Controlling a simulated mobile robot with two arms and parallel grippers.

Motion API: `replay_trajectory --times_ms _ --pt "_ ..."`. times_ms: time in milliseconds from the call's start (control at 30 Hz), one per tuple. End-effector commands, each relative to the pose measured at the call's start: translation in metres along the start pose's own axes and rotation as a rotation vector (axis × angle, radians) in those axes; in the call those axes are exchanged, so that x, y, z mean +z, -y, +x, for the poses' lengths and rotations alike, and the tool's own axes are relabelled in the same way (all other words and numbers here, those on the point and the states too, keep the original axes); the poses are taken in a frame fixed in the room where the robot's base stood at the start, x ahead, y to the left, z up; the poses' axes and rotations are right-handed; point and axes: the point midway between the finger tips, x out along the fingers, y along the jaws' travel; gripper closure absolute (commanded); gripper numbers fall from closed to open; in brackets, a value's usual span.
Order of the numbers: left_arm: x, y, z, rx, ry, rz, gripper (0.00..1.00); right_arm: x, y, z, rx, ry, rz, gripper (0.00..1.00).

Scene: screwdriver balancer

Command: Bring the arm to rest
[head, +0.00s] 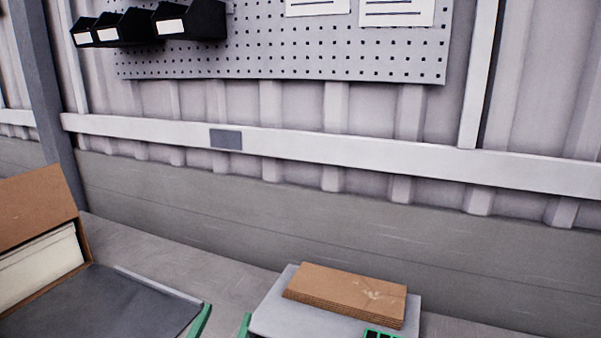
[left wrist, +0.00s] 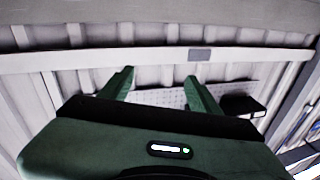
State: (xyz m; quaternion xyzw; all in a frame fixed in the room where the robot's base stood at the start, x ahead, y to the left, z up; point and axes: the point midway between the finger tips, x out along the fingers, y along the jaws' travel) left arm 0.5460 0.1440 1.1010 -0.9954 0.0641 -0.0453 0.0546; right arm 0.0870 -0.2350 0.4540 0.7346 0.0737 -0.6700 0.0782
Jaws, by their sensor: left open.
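My left gripper (head: 224,323) shows only as two green fingertips at the bottom edge of the head view, left of the middle. In the left wrist view its two green fingers (left wrist: 160,78) stand apart with nothing between them. The rest of the left arm is out of the head view. My right gripper is in neither view.
A cardboard stack (head: 345,292) lies on a grey surface (head: 268,318) right of the fingertips. An open cardboard box (head: 35,210) and a dark flat surface (head: 110,305) are at left. Black bins (head: 190,20) hang on the pegboard (head: 300,55).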

Motion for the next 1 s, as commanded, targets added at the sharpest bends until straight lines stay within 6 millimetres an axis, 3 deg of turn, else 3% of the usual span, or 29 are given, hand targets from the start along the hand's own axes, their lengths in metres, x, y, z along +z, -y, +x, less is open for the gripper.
replay_trajectory --times_ms 33,133,300,500,767,1000 --pt "0.027 0.013 -0.016 -0.055 0.117 -0.017 0.38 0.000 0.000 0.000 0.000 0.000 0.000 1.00" --pt "0.079 0.031 -0.052 -0.128 0.358 -0.034 0.38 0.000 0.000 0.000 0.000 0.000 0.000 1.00" --pt "0.149 0.036 -0.133 -0.140 0.747 -0.045 0.38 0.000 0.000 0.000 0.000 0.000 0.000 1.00" --pt "0.187 0.022 -0.214 -0.059 1.066 -0.047 0.38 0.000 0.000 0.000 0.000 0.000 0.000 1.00" --pt "0.200 0.001 -0.301 0.093 1.352 -0.051 0.38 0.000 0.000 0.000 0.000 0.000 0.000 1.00" --pt "0.268 -0.007 -0.290 0.096 1.374 -0.047 0.38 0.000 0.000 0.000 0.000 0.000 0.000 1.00"
